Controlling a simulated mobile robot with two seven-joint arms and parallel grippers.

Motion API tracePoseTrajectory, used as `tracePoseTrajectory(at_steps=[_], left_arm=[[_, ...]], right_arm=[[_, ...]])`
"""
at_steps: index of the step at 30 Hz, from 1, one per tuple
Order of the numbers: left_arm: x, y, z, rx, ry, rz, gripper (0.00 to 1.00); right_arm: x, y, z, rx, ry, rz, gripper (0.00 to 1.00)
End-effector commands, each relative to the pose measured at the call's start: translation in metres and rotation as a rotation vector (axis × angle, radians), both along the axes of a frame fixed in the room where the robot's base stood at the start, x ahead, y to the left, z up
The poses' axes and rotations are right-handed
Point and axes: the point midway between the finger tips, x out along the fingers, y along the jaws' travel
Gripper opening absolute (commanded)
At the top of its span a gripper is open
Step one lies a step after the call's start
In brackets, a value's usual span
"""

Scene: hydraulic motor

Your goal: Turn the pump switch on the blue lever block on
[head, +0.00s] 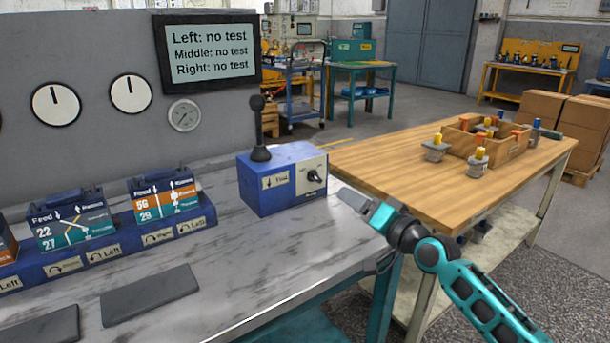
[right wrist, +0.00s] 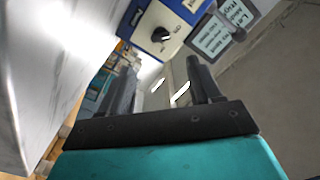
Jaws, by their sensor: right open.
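The blue lever block (head: 265,195) stands on the grey metal bench, with a black ball-topped lever (head: 259,130) on its top. Its front right face is a pale panel with a black rotary pump switch (head: 314,176). The switch also shows in the right wrist view (right wrist: 161,35), at the top, beyond the fingers. My right gripper (head: 352,199) is to the right of the block and a little in front of the panel, apart from the switch. In the right wrist view its two dark fingers (right wrist: 160,85) are spread with nothing between them. My left gripper does not show.
Feed and return blocks (head: 165,198) stand in a blue rack at left. Dark flat pads (head: 150,294) lie in front. A wooden table (head: 400,175) with a parts crate (head: 500,150) stands at right.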

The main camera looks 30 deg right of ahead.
Motion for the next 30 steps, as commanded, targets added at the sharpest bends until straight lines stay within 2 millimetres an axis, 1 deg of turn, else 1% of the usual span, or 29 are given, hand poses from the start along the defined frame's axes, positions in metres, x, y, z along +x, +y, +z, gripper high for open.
tracePoseTrajectory(at_steps=[4,8,24,30], left_arm=[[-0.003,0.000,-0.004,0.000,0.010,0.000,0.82],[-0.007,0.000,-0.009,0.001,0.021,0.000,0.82],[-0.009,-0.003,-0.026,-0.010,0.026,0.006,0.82],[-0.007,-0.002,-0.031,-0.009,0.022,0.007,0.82]], right_arm=[[0.004,0.000,-0.001,0.000,0.001,-0.001,0.64],[0.015,0.001,-0.001,0.000,0.000,-0.001,0.64],[0.097,0.008,-0.002,0.001,-0.001,-0.001,0.64],[0.119,0.009,-0.002,0.000,0.001,-0.001,0.64]])
